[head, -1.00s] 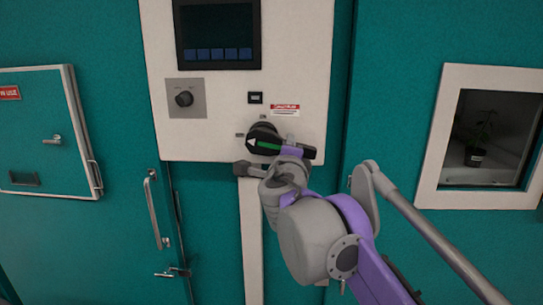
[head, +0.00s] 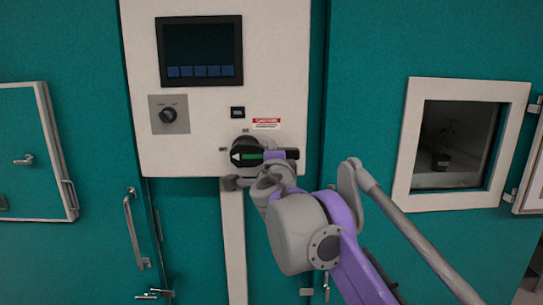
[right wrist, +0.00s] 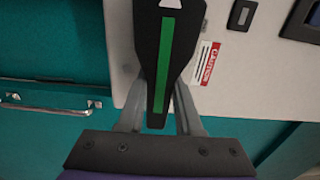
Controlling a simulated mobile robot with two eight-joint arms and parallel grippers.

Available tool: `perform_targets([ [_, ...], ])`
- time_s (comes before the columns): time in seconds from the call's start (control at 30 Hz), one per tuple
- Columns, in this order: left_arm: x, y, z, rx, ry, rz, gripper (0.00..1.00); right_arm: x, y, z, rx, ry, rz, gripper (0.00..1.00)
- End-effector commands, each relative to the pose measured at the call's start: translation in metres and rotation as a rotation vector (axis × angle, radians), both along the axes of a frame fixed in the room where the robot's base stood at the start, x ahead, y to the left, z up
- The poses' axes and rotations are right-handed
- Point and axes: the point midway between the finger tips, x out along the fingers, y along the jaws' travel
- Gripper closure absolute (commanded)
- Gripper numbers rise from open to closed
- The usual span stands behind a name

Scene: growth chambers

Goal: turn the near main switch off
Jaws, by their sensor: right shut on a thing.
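The near main switch (head: 244,156) is a black rotary handle with a white arrow and a green stripe, low on the white control panel. In the head view its arrow points left and the handle lies about level. My right gripper (head: 283,156) is at the handle's right end. In the right wrist view the black handle (right wrist: 168,60) runs between the two grey fingers of my right gripper (right wrist: 158,112), which is shut on it. My left gripper is not in view.
The white panel (head: 200,110) also carries a dark screen (head: 200,50), a small grey-plated knob (head: 169,115) and a red caution label (head: 266,123). A teal door with a bar handle (head: 133,228) is at lower left. A white-framed window (head: 405,180) is at right.

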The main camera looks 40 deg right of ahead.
Motion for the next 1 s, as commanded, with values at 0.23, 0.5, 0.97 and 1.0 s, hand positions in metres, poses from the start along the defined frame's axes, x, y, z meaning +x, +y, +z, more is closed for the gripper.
perform_targets([
  [0.23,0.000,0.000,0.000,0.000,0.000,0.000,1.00,0.000,0.000,0.001,-0.006,0.002,0.000,0.54],
  [0.5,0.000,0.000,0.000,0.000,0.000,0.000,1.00,0.000,0.000,0.001,-0.003,0.001,-0.001,0.36],
  [0.97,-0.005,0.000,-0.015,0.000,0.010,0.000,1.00,-0.042,0.030,-0.002,-0.001,0.002,0.003,0.36],
  [1.0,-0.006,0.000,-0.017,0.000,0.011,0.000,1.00,-0.050,0.034,-0.002,-0.001,0.002,0.002,0.36],
])
